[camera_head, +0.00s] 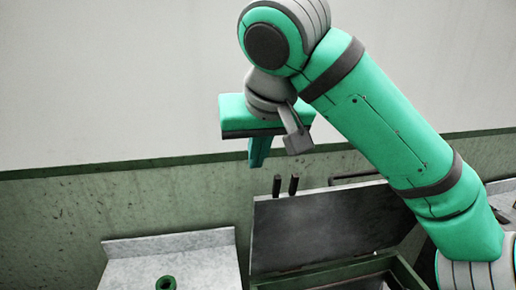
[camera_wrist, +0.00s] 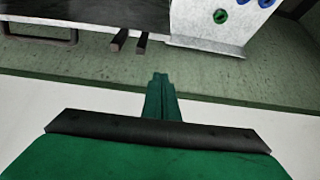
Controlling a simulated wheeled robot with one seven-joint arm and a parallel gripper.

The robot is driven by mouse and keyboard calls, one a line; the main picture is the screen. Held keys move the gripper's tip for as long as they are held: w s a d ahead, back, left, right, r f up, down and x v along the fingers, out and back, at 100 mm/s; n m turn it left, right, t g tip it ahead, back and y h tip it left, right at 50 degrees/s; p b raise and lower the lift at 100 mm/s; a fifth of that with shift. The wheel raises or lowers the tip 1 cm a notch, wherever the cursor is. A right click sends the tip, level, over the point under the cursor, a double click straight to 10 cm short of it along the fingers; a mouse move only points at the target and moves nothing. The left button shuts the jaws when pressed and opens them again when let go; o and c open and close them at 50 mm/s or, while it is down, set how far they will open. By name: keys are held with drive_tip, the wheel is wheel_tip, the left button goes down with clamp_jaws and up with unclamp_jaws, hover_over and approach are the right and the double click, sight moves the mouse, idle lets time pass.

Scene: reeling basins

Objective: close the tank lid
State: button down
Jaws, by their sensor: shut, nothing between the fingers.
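The tank lid (camera_head: 320,228) is a dark grey panel standing raised, tilted up on its hinged side, in the head view. The green tank (camera_head: 345,275) is below it, its rim partly showing at the bottom edge and its inside mostly hidden. My gripper (camera_head: 258,165) is above and slightly left of the lid's upper edge, apart from it. Its green fingers are shut and empty, and they also show in the wrist view (camera_wrist: 160,78). Two dark pegs (camera_head: 285,185) stick up by the lid's top edge; they appear in the wrist view too (camera_wrist: 130,42).
A pale grey counter (camera_head: 170,262) with a green ring (camera_head: 166,283) stands left of the tank. The wrist view shows the counter (camera_wrist: 210,30) with green and blue rings (camera_wrist: 243,2). A green and white wall (camera_head: 100,200) is behind. A dark bar (camera_head: 355,178) shows behind the lid.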

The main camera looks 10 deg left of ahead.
sight(259, 197)
drive_tip(key=shift+s+d+f, duration=0.15)
drive_tip(key=shift+f, duration=0.8)
drive_tip(key=shift+s+d+f, duration=0.1)
drive_tip(key=shift+s+f, duration=0.05)
drive_tip(key=shift+f, duration=0.75)
drive_tip(key=shift+s+d+f, duration=0.15)
drive_tip(key=shift+f, duration=0.8)
drive_tip(key=shift+w, duration=0.1)
drive_tip(key=shift+a, duration=0.1)
